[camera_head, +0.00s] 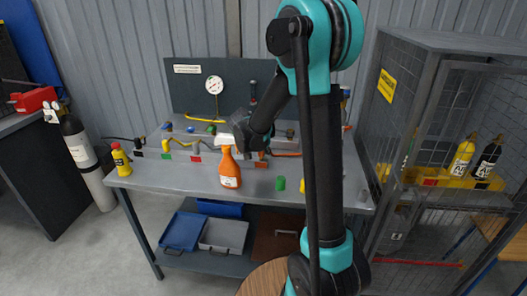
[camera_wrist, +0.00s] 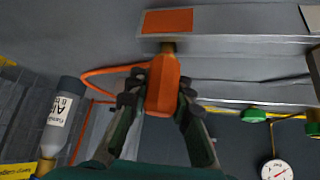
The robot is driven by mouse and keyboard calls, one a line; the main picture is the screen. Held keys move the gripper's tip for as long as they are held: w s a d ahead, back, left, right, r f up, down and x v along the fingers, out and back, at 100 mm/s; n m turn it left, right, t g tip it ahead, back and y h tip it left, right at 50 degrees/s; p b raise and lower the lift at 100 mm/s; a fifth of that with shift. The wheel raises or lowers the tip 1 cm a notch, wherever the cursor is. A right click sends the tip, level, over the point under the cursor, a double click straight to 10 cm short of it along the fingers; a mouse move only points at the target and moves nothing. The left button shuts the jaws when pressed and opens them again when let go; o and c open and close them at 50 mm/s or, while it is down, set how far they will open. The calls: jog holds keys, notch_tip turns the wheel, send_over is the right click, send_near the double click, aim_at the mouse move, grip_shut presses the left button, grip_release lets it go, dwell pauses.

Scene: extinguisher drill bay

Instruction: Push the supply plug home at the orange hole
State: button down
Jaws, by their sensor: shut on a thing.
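My gripper (camera_wrist: 155,95) is shut on the supply plug (camera_wrist: 162,88), an orange body with a short brass nose. The nose (camera_wrist: 168,47) points at the grey block (camera_wrist: 225,24), just beside its orange patch (camera_wrist: 168,21). A short length of brass shows between the orange body and the block. The hole itself is hidden behind the nose, so I cannot tell how deep it sits. An orange hose (camera_wrist: 100,72) loops from the plug to the left. In the head view my gripper (camera_head: 250,143) is over the bench, and the plug is mostly hidden.
An orange bottle (camera_head: 229,170) stands on the bench (camera_head: 180,177) in front of my gripper. A gauge (camera_head: 214,85) is on the back panel. A mesh cage (camera_head: 440,130) stands right.

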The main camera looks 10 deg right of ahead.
jog(key=shift+s+d+f, duration=0.1)
jog(key=shift+s+f, duration=0.2)
jog(key=shift+f, duration=0.4)
dwell(0.4)
jog(key=shift+s+d+f, duration=0.1)
jog(key=shift+d, duration=0.05)
jog(key=shift+d+f, duration=0.1)
jog(key=shift+d, duration=0.25)
jog(key=shift+a, duration=0.15)
jog(key=c, duration=1.2)
grip_release()
